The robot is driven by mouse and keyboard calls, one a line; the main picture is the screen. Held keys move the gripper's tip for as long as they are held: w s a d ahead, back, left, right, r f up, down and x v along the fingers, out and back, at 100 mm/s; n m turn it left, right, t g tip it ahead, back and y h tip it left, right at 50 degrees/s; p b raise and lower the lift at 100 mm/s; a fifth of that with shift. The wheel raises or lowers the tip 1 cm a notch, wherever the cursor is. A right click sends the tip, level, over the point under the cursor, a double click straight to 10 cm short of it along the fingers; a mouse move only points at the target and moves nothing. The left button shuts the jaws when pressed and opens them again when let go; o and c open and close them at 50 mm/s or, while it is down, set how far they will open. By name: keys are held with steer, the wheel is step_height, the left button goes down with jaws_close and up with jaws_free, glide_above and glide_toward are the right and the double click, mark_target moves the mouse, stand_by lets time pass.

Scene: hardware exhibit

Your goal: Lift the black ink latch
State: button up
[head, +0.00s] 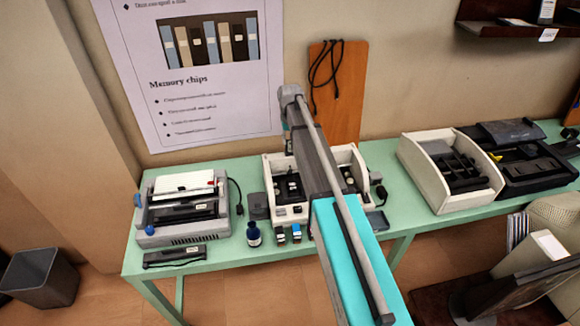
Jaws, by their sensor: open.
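An open white printer-like unit (276,215) stands in the middle of the green table, with dark parts (290,187) inside it. The black ink latch cannot be told apart for certain among these dark parts. My arm (310,150) reaches over the unit and hides its middle. My gripper cannot be made out; the arm's end is hidden behind its own links. Two small cartridges (279,235) stand in front of the unit, beside a dark blue bottle (254,236).
A grey device (185,235) with a dark bar (174,257) before it stands at the table's left. A white open bin (428,178) and a black open case (535,165) stand at the right. A brown board (345,90) leans against the wall. Green table (385,160) shows bare between unit and bin.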

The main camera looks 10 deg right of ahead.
steer(key=shift+f+b, duration=6.65)
steer(key=shift+f, duration=0.1)
steer(key=shift+c, duration=0.3)
jaws_close()
